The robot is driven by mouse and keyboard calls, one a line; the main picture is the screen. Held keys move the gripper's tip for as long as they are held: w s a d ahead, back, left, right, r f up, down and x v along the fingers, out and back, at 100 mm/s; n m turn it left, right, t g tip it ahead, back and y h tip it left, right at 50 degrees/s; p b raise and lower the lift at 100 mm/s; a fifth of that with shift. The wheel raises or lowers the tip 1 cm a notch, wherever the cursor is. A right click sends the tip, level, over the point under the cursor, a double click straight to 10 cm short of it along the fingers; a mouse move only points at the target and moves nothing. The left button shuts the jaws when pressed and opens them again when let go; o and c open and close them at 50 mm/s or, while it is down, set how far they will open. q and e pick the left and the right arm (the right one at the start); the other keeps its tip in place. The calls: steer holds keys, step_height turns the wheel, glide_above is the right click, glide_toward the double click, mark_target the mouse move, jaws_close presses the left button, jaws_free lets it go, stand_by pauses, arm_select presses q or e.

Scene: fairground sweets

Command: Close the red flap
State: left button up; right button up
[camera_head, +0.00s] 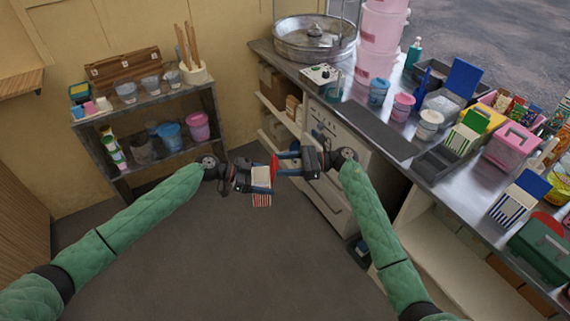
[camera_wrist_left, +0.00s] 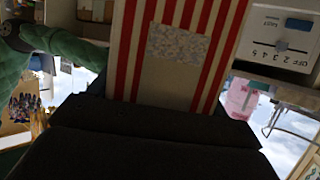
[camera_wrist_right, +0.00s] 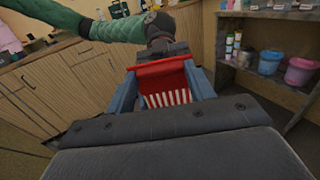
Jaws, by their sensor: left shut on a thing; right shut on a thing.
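A small red-and-white striped box (camera_head: 261,200) is held in mid-air between my two grippers. Its red flap (camera_head: 273,168) stands up at the top, on the side toward my right gripper. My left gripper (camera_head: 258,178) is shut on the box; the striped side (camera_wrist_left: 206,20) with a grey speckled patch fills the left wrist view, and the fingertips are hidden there. My right gripper (camera_head: 280,164) has its blue fingers on either side of the red flap, shut on it. In the right wrist view the flap (camera_wrist_right: 162,70) lies between the fingers, with the stripes (camera_wrist_right: 168,98) below.
A shelf unit (camera_head: 150,100) with cups and buckets stands at the left. A long metal counter (camera_head: 460,170) crowded with boxes and tubs runs along the right. An oven-like white cabinet (camera_head: 330,150) is behind my right gripper. The grey floor (camera_head: 220,260) below is clear.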

mark_target(272, 167)
steer(key=shift+r, duration=0.1)
steer(key=h, duration=0.1)
steer(key=a+r+h, duration=0.1)
steer(key=h, duration=0.1)
steer(key=shift+a+r+h, duration=0.15)
steer(key=shift+a+h, duration=0.15)
steer(key=a+h, duration=0.1)
steer(key=h, duration=0.1)
steer(key=a+h, duration=0.1)
steer(key=h, duration=0.1)
steer(key=shift+s+a+r, duration=0.1)
steer(key=shift+a+r, duration=0.15)
steer(key=shift+r, duration=0.1)
steer(key=shift+s+a+f+t+h, duration=0.1)
steer(key=shift+a+f+t+h, duration=0.1)
steer(key=shift+a+h, duration=0.8)
steer(key=shift+s+a+f+t+h, duration=0.15)
steer(key=shift+a+h, duration=0.3)
steer(key=shift+h, duration=1.15)
steer(key=shift+w+a+f+t+h, duration=0.2)
steer(key=shift+a+h, duration=0.5)
steer(key=shift+h, duration=0.6)
steer(key=shift+s+f, duration=0.1)
steer(key=shift+s, duration=0.05)
